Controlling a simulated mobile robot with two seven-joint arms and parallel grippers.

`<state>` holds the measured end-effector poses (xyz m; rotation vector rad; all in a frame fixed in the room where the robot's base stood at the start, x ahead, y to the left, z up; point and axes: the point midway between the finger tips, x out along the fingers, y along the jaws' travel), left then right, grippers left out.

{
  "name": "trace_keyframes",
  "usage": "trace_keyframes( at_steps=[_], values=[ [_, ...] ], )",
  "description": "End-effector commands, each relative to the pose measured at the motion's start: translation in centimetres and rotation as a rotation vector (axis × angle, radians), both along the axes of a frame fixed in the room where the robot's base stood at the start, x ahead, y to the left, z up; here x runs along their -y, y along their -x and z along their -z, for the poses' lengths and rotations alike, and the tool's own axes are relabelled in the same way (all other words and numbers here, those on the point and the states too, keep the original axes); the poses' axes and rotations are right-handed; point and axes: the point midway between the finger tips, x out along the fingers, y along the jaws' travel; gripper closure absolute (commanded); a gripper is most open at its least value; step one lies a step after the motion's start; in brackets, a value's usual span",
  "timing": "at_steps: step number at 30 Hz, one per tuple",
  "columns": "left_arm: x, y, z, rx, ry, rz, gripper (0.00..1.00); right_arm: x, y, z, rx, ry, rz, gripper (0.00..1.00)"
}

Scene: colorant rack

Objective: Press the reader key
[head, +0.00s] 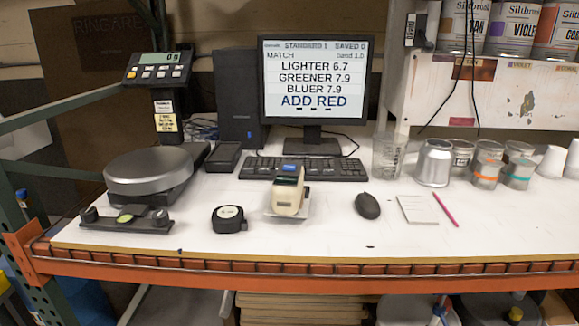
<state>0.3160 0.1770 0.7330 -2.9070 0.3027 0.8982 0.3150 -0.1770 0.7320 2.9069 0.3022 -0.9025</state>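The reader appears to be the small beige handheld device (287,196) in the middle of the bench, in front of the keyboard. It stands on a light, flat base and has a dark top with a blue patch (291,167), which may be its key or a small screen. I cannot tell which. The monitor (314,84) behind it reads "STANDARD 1", "SAVED 0", "MATCH", "LIGHTER 6.7", "GREENER 7.9", "BLUER 7.9" and "ADD RED". Neither of my grippers is in the head view.
A round scale (151,172) with a raised display (159,68) stands left. A black tape measure (229,219) sits left of the reader and a mouse (367,205) right. A keyboard (303,168) is behind. Cups and a metal can (434,162) stand right. The front bench strip is mostly clear.

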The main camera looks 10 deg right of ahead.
Motion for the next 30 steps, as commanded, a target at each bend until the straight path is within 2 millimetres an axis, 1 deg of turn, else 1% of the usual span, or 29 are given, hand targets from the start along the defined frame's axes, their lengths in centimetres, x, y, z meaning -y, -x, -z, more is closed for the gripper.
trace_keyframes(
  at_steps=[1,2,24,25,30],
  values=[
    [-0.01,-0.01,-0.01,0.0,0.0,0.0,0.57,-0.01,-0.01,0.01,0.0,0.0,0.0,0.24],
    [-0.01,-0.01,-0.01,0.0,0.0,0.0,0.57,-0.01,-0.01,0.01,0.0,0.0,0.0,0.27],
    [-0.01,0.2,0.11,-0.004,0.001,-0.001,0.57,-0.01,0.0,0.01,0.0,0.0,0.0,0.98],
    [-0.02,0.22,0.12,-0.005,0.001,-0.001,0.57,-0.01,0.0,0.01,0.0,0.0,0.0,1.0],
    [0.0,0.25,0.15,-0.006,0.0,-0.001,0.57,0.0,0.0,0.01,0.0,0.0,0.0,1.0]
  ],
)
